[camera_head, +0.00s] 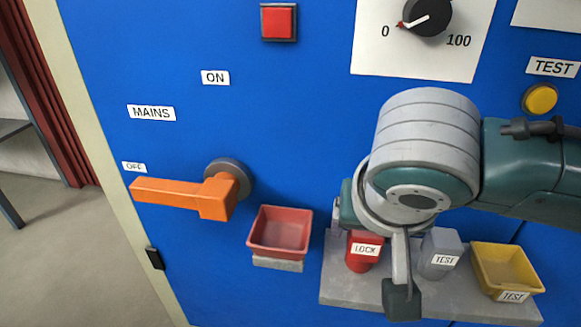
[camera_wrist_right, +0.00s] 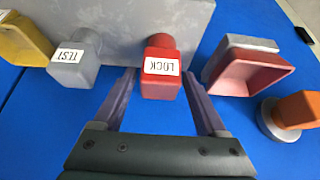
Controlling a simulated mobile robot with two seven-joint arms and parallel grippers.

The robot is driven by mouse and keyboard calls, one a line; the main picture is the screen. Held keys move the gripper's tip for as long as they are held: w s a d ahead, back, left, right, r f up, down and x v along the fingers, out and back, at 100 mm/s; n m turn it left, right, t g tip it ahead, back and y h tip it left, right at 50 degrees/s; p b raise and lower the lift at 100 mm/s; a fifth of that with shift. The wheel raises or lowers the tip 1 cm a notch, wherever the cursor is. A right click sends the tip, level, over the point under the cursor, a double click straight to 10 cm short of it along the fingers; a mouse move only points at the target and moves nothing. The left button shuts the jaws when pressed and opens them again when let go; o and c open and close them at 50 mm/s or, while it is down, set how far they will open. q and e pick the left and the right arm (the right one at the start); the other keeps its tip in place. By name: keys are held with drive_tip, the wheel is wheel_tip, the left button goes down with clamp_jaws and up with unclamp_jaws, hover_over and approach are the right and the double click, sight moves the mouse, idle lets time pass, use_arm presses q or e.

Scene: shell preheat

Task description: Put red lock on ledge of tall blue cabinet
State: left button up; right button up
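The red lock (camera_head: 362,262), with a white LOCK label, stands on the grey ledge (camera_head: 340,290) of the tall blue cabinet (camera_head: 290,130). My right gripper (camera_head: 400,300) is in front of it and partly covers the ledge. In the right wrist view the red lock (camera_wrist_right: 161,75) sits between the two spread fingers of my right gripper (camera_wrist_right: 160,92). Gaps show between the lock and both fingers, so the gripper is open. My left gripper is not in view.
A grey TEST block (camera_head: 440,248) stands right of the lock, with a yellow tray (camera_head: 505,268) beyond it. A red tray (camera_head: 281,230) is mounted to the left. An orange MAINS handle (camera_head: 185,194) juts out farther left.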

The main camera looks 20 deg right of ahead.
drive_tip(key=shift+o, duration=0.4)
drive_tip(key=shift+r, duration=0.15)
drive_tip(key=p+v, duration=0.6)
drive_tip(key=v, duration=0.6)
drive_tip(key=s+a+f+n+g+y, duration=0.1)
drive_tip(key=s+a+f+n+y, duration=0.1)
drive_tip(key=s+a+n+y, duration=0.3)
drive_tip(key=s+d+f+n+h, duration=0.1)
drive_tip(key=s+d+n, duration=0.2)
drive_tip(key=s+d, duration=0.2)
drive_tip(key=s, duration=0.2)
drive_tip(key=shift+s+d+f+g+h, duration=0.25)
drive_tip(key=shift+s+f+g+h, duration=0.05)
drive_tip(key=shift+f+h, duration=0.1)
